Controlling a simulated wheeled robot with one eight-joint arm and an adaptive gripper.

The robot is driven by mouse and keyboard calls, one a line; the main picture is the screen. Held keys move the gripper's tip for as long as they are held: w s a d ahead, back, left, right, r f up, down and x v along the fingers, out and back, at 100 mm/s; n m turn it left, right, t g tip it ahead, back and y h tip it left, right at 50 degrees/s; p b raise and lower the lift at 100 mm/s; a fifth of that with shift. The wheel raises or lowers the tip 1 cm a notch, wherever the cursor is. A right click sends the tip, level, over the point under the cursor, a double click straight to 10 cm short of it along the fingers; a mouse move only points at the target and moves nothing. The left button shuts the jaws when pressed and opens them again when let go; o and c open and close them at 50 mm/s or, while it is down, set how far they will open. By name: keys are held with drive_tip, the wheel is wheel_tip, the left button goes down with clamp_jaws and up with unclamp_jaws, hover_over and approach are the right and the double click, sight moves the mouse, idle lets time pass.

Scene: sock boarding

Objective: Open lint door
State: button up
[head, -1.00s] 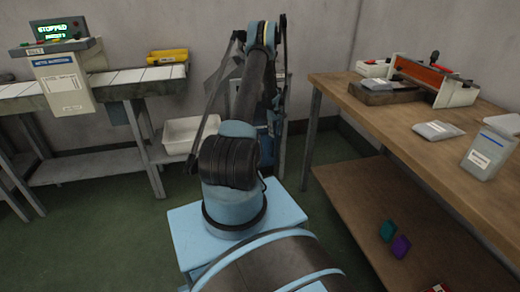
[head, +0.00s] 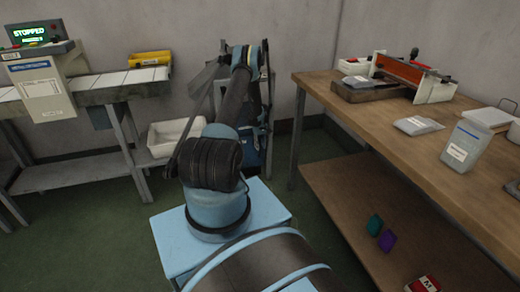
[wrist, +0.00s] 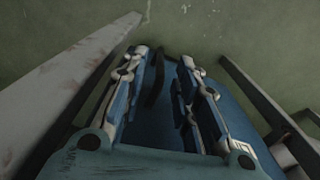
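No lint door can be made out for sure in either view. My gripper (wrist: 163,58) shows in the wrist view with its two blue-padded fingers apart and nothing between their tips. A blue surface (wrist: 240,115) lies behind and right of the fingers; I cannot tell what it belongs to. In the head view my own arm hides the gripper. Behind the arm, a blue object (head: 252,155) stands low against a grey frame by the wall, partly covered.
A conveyor bench (head: 105,90) with a white tub (head: 170,138) and yellow tray (head: 150,59) is at left. A "STOPPED" display (head: 35,33) stands on it. A wooden workbench (head: 385,110) with a lower shelf fills the right.

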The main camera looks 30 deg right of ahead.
drive_tip(key=shift+f, duration=0.95)
clamp_jaws()
